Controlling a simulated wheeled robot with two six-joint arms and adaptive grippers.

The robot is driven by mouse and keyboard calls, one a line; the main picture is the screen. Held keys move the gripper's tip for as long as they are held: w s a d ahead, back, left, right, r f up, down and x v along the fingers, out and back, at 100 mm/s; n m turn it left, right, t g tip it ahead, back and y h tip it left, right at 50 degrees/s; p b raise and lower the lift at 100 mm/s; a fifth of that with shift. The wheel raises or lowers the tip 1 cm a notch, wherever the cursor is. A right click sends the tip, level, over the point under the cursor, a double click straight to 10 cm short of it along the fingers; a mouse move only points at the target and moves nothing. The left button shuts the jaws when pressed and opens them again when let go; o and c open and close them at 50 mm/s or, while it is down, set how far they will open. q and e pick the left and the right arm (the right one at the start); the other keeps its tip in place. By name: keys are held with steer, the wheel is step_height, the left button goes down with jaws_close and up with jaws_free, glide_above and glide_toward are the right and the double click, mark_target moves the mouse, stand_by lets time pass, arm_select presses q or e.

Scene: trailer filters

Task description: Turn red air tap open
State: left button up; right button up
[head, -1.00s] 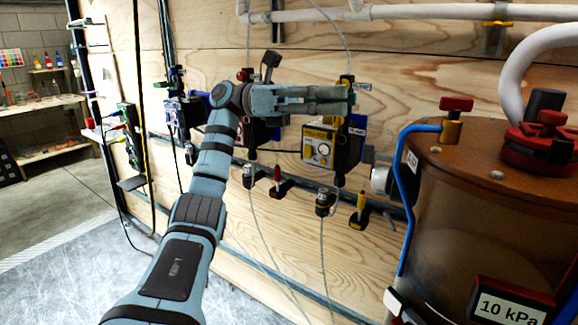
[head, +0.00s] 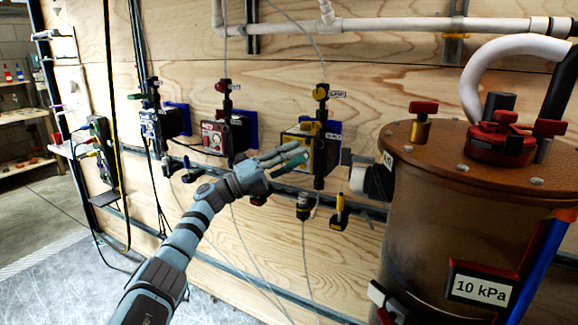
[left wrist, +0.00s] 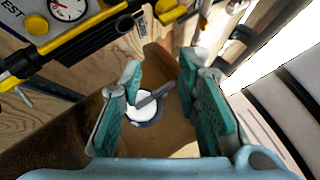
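A red tap handle (head: 223,86) sits above the red-fronted box (head: 214,136) on the plywood wall. A second red handle (head: 423,107) sits on a brass fitting on the tank lid. I cannot tell from the pictures alone which one is the air tap. My left gripper (head: 303,157) is in front of the yellow box (head: 299,142), right of and below the wall's red handle. In the left wrist view its teal fingers (left wrist: 160,85) are apart with nothing held. A round pale fitting (left wrist: 145,108) shows behind them. My right gripper is out of view.
The brown tank (head: 440,220) with its 10 kPa display (head: 480,289) stands on the right. Thin hoses hang below the boxes.

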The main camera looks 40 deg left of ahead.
arm_select(q)
steer(key=shift+w+a+f+n+t+y, duration=0.15)
steer(key=shift+a+f+n+t+y, duration=0.05)
steer(key=shift+a+f+n+y, duration=0.45)
steer(key=shift+w+a+f+n+t+y, duration=0.2)
steer(key=shift+a+f+n+y, duration=0.2)
steer(key=shift+f+n, duration=0.3)
